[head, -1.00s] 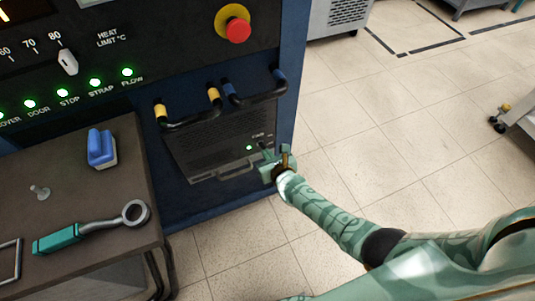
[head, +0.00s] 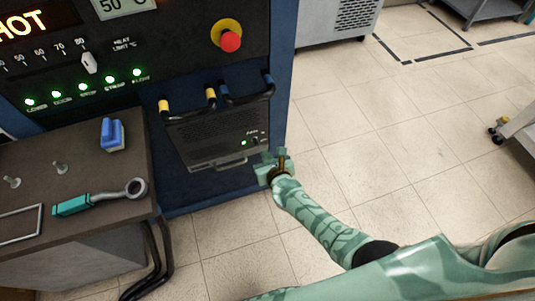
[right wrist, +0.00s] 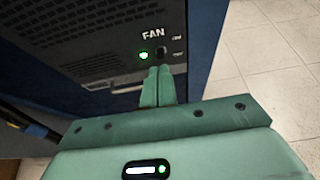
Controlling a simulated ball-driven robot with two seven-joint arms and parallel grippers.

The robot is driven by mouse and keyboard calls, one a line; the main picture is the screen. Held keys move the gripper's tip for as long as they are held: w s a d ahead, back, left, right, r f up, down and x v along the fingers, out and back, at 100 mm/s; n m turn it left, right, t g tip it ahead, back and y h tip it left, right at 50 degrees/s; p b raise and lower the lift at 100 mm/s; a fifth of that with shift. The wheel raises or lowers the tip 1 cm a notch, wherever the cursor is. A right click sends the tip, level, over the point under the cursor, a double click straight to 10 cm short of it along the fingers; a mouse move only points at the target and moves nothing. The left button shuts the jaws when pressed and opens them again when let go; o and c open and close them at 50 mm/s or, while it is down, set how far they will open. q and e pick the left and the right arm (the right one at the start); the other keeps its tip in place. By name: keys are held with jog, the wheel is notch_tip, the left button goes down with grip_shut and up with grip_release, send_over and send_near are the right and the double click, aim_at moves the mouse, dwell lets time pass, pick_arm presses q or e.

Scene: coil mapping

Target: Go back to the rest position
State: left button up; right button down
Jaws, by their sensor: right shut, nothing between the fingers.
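My right gripper (head: 268,160) is in front of the lower right part of the blue cabinet, near the grey fan panel (head: 215,135). In the right wrist view its two green fingers (right wrist: 158,86) are together with nothing between them. They overlap the panel just below the FAN label, a lit green lamp (right wrist: 144,56) and a small dark switch (right wrist: 162,52). I cannot tell whether the fingertips touch the panel. My right arm reaches in from the lower right. My left gripper is not in view.
A dark-topped cart (head: 95,185) at the left holds a teal-handled wrench (head: 100,198), a blue block (head: 112,134) and small pegs. Black hoses with yellow and blue ends loop above the panel. A red emergency button (head: 231,42) is higher up. Tiled floor (head: 390,130) at the right is open.

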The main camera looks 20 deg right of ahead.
dwell(0.3)
